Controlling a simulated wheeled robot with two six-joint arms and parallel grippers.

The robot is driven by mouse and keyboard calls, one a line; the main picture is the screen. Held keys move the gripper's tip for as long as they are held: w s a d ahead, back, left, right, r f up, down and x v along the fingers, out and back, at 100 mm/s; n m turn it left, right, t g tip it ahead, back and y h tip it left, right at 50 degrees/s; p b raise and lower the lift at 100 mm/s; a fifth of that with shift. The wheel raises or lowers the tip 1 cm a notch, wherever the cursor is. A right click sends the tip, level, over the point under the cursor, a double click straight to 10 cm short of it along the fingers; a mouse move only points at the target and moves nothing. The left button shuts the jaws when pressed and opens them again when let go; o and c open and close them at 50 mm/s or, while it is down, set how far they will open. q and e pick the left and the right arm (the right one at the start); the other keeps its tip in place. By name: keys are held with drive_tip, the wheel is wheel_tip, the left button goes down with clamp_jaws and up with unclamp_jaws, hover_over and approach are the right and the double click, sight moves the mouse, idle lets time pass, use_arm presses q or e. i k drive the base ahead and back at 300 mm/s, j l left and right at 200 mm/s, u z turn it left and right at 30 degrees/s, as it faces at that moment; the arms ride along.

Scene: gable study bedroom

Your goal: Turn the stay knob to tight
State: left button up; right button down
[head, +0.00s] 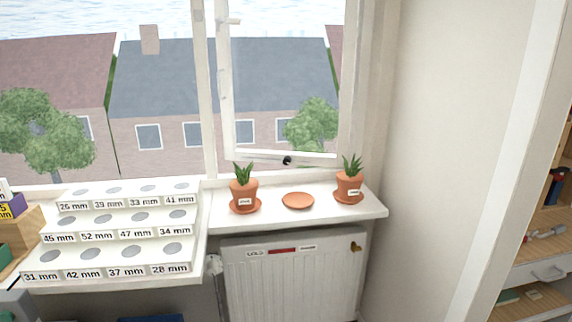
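A small black knob (287,160) sits near the middle of a white bar along the foot of the window sash (225,90); I take it to be the stay knob. It is too small to tell how far it is turned or whether any mark shows on it. The sash looks set at an angle to the fixed frame (204,90). Neither of my grippers is in view.
On the sill (322,214) below the knob stand a left potted plant (244,193), an empty terracotta saucer (298,200) and a right potted plant (350,184). A stepped white rack (118,233) with labelled holes is at left. A radiator (293,280) is under the sill.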

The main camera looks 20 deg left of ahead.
sight(287, 160)
drive_tip(key=i+u, duration=0.3)
drive_tip(key=i, duration=0.35)
drive_tip(key=i+l+u, duration=0.3)
drive_tip(key=i, duration=0.3)
